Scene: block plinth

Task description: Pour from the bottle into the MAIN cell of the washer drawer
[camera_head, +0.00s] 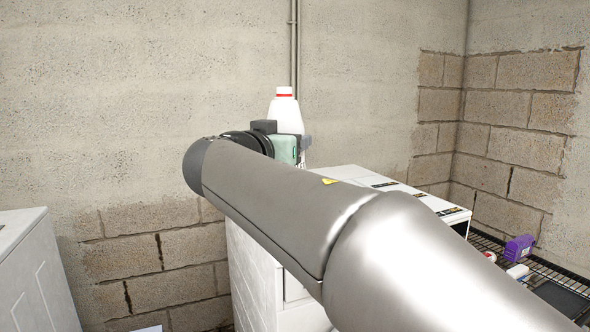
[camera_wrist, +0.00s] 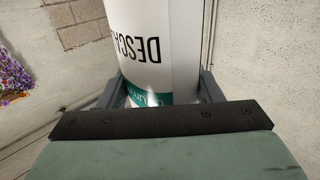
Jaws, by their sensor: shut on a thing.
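A white bottle (camera_head: 287,112) with a white cap and a red ring stands upright in my gripper (camera_head: 303,147), raised above the white machine. In the wrist view the bottle (camera_wrist: 157,45) fills the space between the two fingers of my gripper (camera_wrist: 160,92). Its label shows part of a word, "DESCA", upside down, and a teal band. My gripper is shut on the bottle. A white machine (camera_head: 258,275) stands below and behind my arm. My arm covers much of it, and I cannot make out the washer drawer or its MAIN cell.
Another white unit (camera_head: 35,275) stands at the left. At the right, a dark wire rack (camera_head: 565,272) holds a purple container (camera_head: 519,247) and small items. A pipe (camera_head: 294,45) runs down the block wall behind the bottle. Purple flowers (camera_wrist: 13,78) show in the wrist view.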

